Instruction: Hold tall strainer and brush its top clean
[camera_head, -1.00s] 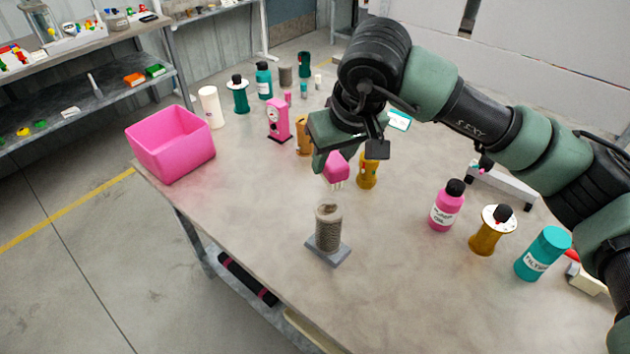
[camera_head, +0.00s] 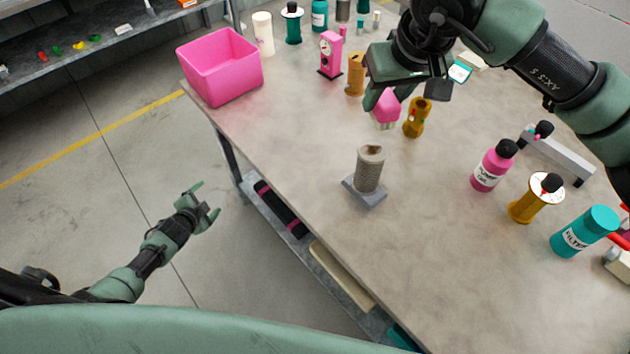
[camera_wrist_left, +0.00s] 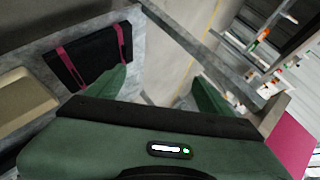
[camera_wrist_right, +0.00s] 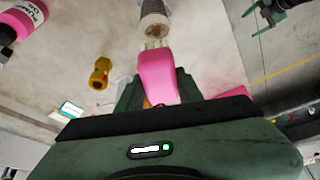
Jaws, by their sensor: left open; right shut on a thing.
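The tall strainer (camera_head: 369,172) is a grey mesh cylinder with a brownish top, upright on a grey square base (camera_head: 364,193) near the table's front edge. My right gripper (camera_head: 385,95) is shut on the pink brush (camera_head: 387,110), held bristles down above the table, behind and right of the strainer. In the right wrist view the brush (camera_wrist_right: 157,75) points toward the strainer (camera_wrist_right: 153,18), apart from it as far as I can tell. My left gripper (camera_head: 204,200) is open and empty, off the table's front edge. Its fingers show in the left wrist view (camera_wrist_left: 160,98).
A pink bin (camera_head: 220,72) stands at the table's left corner. A brown fitting (camera_head: 417,118) stands right of the brush. A pink bottle (camera_head: 493,167), a brown spool (camera_head: 535,200) and a teal filter can (camera_head: 583,232) stand at right. The table around the strainer is mostly clear.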

